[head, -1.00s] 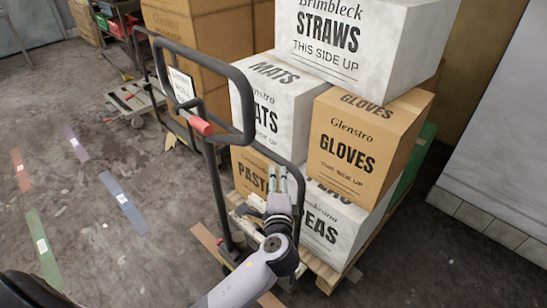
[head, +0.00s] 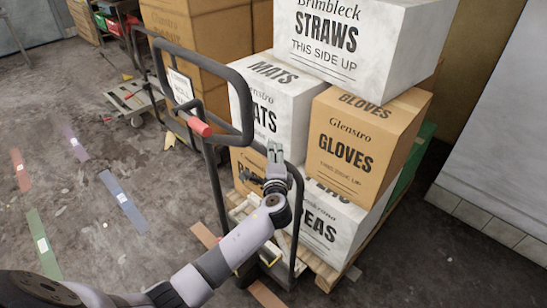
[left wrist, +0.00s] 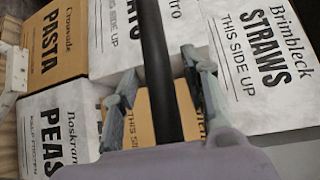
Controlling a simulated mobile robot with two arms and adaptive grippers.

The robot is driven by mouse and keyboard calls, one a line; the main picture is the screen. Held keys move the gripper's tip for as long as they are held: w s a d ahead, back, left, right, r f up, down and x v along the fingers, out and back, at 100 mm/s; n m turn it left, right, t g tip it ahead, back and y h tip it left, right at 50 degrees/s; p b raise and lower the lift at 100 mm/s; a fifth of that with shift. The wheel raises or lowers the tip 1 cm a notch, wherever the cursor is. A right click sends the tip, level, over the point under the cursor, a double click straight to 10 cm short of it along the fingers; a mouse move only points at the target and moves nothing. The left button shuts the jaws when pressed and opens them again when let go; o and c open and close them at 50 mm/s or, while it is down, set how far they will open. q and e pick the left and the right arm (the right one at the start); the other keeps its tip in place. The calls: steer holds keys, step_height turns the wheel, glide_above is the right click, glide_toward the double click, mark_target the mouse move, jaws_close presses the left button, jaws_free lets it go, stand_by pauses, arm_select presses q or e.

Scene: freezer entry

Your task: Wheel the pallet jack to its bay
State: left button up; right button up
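The pallet jack's black looped handle (head: 192,52) stands upright in the middle of the head view, with a red piece (head: 200,127) on it. Its lower parts are partly hidden by my left arm. Stacked boxes stand close behind it on a wooden pallet (head: 318,268). My left gripper (head: 274,148) is raised beside the lower right of the handle, in front of the boxes. In the left wrist view its two fingers are spread, with a black bar (left wrist: 158,60) showing in the gap. I cannot tell how deep the bar lies between them. My right gripper is out of view.
Red (head: 20,170), purple (head: 75,143), blue (head: 124,202) and green (head: 42,243) tape strips mark the open floor at left. Brown boxes (head: 200,22) and a low grey cart (head: 133,98) stand at the back. A pale wall (head: 495,130) is at right.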

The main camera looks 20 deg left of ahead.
arm_select(q)
jaws_close()
stand_by(0.3)
steer(key=shift+f, duration=0.1)
